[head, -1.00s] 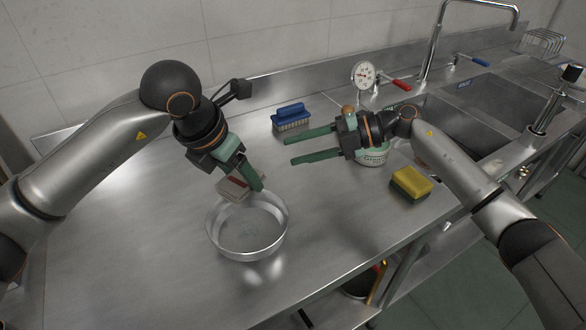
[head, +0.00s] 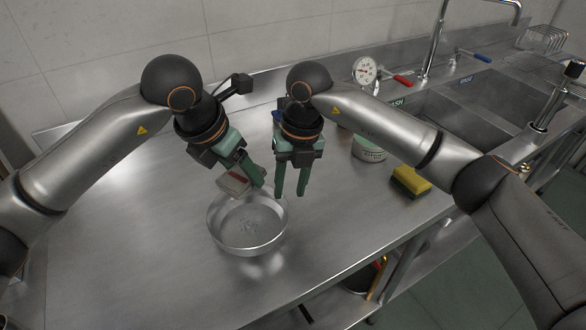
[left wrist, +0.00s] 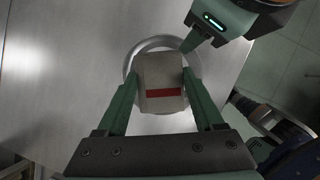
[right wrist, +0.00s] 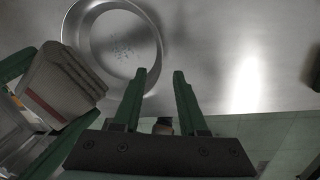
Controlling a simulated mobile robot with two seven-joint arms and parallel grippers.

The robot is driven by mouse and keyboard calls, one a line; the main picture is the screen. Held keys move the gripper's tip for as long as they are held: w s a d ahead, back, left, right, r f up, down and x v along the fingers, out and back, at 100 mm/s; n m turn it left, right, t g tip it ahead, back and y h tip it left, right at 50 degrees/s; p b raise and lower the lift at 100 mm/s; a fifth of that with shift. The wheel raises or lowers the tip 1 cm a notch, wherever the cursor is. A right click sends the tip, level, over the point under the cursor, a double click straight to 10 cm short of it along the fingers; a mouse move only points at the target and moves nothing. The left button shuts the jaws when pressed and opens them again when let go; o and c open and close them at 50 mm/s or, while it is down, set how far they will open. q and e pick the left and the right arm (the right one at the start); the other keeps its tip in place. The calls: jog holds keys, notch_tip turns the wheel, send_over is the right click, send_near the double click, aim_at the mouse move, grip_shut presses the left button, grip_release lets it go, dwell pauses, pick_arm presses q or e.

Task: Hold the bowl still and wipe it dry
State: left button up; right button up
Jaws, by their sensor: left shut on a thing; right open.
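A round, shallow metal bowl (head: 240,249) stands on the steel counter. Small bluish wet-looking marks show on its floor in the right wrist view (right wrist: 123,48). My left gripper (head: 250,184) is shut on a folded grey-beige cloth (head: 232,184) with a red stripe, held at the bowl's far side. The cloth also shows between the fingers in the left wrist view (left wrist: 162,78), covering part of the bowl. My right gripper (head: 290,194) is open and empty, fingers pointing down, just right of the bowl. One fingertip is near the rim; I cannot tell if it touches.
A dial gauge (head: 365,70) stands behind, near the sinks (head: 480,100). A blue brush is mostly hidden behind my right gripper. The counter left of the bowl is clear.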

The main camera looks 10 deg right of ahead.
aim_at(287, 206)
jog(key=f, duration=0.4)
jog(key=a+f, duration=0.1)
jog(key=f, duration=0.2)
jog(key=shift+c, duration=0.4)
grip_shut()
dwell(0.9)
